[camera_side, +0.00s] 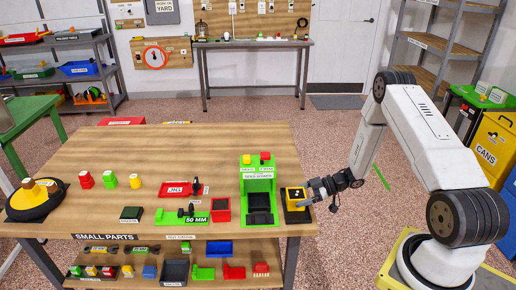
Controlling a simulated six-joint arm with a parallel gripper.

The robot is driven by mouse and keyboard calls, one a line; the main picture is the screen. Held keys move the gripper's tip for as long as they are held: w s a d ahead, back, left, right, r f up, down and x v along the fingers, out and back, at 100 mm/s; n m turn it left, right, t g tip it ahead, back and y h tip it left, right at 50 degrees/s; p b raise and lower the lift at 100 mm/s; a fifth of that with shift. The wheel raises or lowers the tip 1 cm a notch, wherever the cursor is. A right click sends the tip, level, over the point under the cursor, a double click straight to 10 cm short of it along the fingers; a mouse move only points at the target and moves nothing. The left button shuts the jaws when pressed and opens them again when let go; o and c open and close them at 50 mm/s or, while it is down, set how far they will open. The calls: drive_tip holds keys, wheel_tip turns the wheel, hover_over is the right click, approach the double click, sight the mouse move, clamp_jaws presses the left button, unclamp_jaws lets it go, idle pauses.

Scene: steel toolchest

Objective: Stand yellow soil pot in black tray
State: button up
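A yellow square block-like thing with a dark top, which looks like the yellow soil pot (293,193), is at the right end of the wooden table. It appears upright within the outline of a black tray (296,216), whose dark edge shows below and beside it. I cannot tell whether it rests on the tray floor. My gripper (318,197) is close against the right side of the pot, at the table's right edge. Its fingers are small and dark here, so whether they are open or touch the pot is unclear.
A green stand with a black bin (260,208) is just left of the tray. Red and green bins, a red JIG tray (181,189) and small pots (110,179) lie further left. The table's back half (200,145) is clear.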

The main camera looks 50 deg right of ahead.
drive_tip(key=shift+o, duration=0.4)
drive_tip(key=shift+r, duration=0.15)
drive_tip(key=shift+s+d+r, duration=0.1)
drive_tip(key=shift+d, duration=0.1)
drive_tip(key=v, duration=1.1)
drive_tip(key=shift+s+d, duration=0.2)
drive_tip(key=shift+s, duration=0.05)
drive_tip(key=shift+w, duration=0.1)
